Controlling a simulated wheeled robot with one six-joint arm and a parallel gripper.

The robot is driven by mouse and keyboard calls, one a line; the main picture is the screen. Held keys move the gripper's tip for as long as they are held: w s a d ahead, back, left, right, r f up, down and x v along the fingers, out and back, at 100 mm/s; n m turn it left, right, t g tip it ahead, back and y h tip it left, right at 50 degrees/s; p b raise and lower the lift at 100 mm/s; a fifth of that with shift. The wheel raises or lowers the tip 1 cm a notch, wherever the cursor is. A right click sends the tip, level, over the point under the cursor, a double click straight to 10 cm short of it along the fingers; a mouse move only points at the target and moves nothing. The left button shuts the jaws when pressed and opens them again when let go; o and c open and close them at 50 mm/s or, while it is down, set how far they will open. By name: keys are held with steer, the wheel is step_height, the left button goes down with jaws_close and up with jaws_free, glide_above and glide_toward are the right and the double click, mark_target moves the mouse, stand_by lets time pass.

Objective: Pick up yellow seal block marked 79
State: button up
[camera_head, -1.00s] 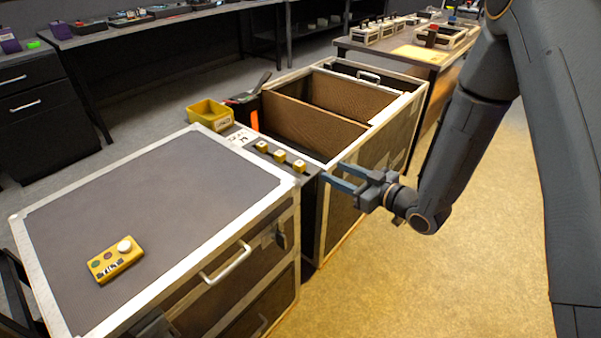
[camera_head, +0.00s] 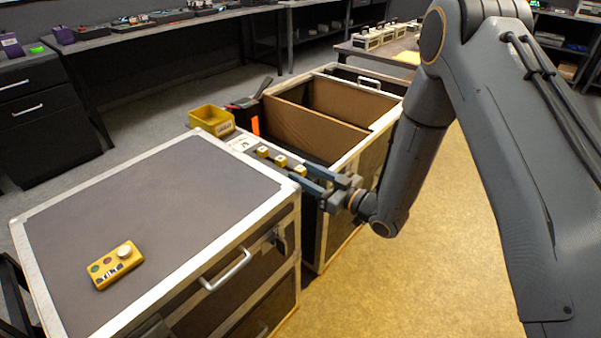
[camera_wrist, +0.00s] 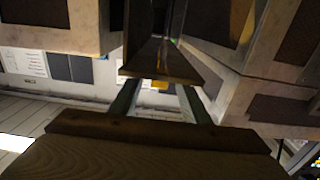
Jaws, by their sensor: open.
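Three small yellow blocks sit in a row on a narrow ledge between the two cases: a far one (camera_head: 263,152), a middle one (camera_head: 280,160) and a near one (camera_head: 300,170). Their markings are too small to read, so I cannot tell which is 79. My gripper (camera_head: 304,175) is open, its two fingers reaching left at the near block, which appears at or between the fingertips. I cannot tell whether they touch it. In the wrist view a yellow patch (camera_wrist: 160,84) shows between the fingers, partly hidden by a dark panel.
A closed grey-topped case (camera_head: 150,190) with a yellow button box (camera_head: 115,265) stands at left. An open case with brown dividers (camera_head: 315,125) stands behind right. A yellow bin (camera_head: 212,120) and a white label card (camera_head: 240,143) are at the ledge's far end.

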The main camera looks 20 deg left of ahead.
jaws_close()
stand_by(0.3)
